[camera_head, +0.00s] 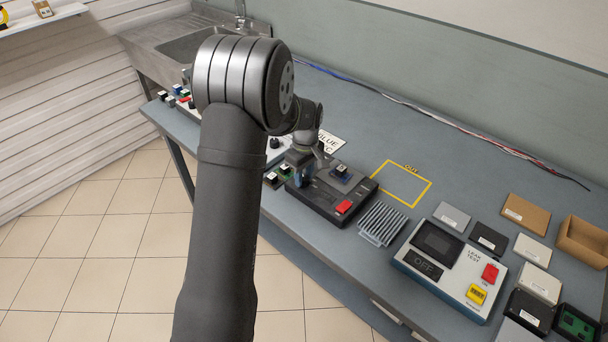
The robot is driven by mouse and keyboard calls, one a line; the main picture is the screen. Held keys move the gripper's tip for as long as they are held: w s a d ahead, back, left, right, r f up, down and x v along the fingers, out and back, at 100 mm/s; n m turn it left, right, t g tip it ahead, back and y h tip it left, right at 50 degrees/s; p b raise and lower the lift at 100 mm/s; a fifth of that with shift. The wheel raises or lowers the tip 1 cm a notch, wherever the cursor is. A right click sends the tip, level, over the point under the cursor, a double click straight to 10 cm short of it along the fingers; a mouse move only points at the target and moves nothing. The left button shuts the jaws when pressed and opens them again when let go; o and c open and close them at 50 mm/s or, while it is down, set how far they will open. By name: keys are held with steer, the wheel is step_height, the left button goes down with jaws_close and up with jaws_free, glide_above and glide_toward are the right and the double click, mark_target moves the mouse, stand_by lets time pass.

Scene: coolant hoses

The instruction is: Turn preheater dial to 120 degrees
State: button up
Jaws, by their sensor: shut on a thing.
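A black round knob (274,143) on a pale unit shows just right of my arm and may be the preheater dial. My arm hides most of that unit, and the dial's marks and setting cannot be read.
A finned metal heat sink (382,224) and a leak tester (450,268) stand to the right. A yellow OUT outline (387,194) is empty. A printed card (330,142) lies behind the gripper.

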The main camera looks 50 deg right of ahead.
mark_target(306, 178)
steer(key=m, duration=1.1)
steer(key=shift+m+t, duration=0.3)
steer(key=shift+m, duration=0.1)
steer(key=shift+r+m+h, duration=0.1)
steer(key=shift+m+h, duration=0.2)
steer(key=shift+m, duration=1.2)
steer(key=o, duration=1)
steer(key=r, duration=1.1)
steer(key=s+r, duration=0.1)
steer(key=r, duration=0.5)
steer(key=shift+r, duration=0.2)
steer(key=shift+f, duration=0.1)
